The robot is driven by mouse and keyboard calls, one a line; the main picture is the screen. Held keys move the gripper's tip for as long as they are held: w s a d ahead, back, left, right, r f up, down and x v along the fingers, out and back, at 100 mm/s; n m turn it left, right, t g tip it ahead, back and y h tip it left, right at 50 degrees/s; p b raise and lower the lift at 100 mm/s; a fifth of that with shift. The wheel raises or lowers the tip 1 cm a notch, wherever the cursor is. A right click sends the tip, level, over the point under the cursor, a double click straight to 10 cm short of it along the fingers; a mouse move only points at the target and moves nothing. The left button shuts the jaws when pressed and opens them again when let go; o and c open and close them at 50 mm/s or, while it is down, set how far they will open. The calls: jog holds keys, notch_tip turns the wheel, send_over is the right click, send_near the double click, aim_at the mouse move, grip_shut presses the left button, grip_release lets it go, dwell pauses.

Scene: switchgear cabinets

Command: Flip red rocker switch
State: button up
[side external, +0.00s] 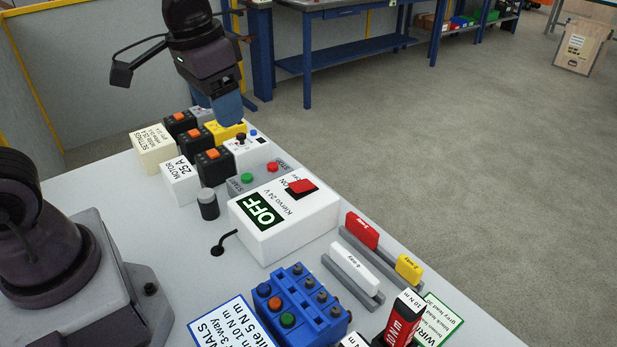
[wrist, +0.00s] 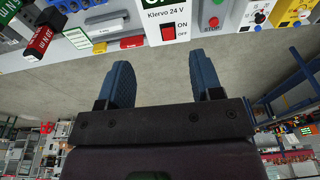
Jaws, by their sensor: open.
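The red rocker switch (side external: 300,187) sits on top of a white box labelled Klervo 24 V (side external: 285,220), beside a dark green OFF panel. In the wrist view the red rocker switch (wrist: 168,33) shows near the top centre, with ON and OFF printed to its right. My gripper (side external: 228,110) is in the air above the far end of the bench, up and left of the switch in the side view. In the wrist view its two blue fingers (wrist: 164,80) are apart with nothing between them.
A START/STOP box (side external: 258,177) stands just behind the white box. A dark knob (side external: 208,203) stands to its left. Colored terminal blocks (side external: 362,230) lie in rails to its right, and a blue block with buttons (side external: 300,303) is in front.

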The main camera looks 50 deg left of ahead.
aim_at(310, 182)
jog(key=w+f+g, duration=0.1)
jog(key=w+f, duration=0.4)
jog(key=w, duration=0.3)
jog(key=w+f+g, duration=0.1)
jog(key=w+f, duration=0.3)
jog(key=w, duration=0.5)
jog(key=f, duration=0.8)
jog(key=a+f, duration=0.1)
jog(key=f, duration=0.4)
jog(key=shift+s, duration=0.1)
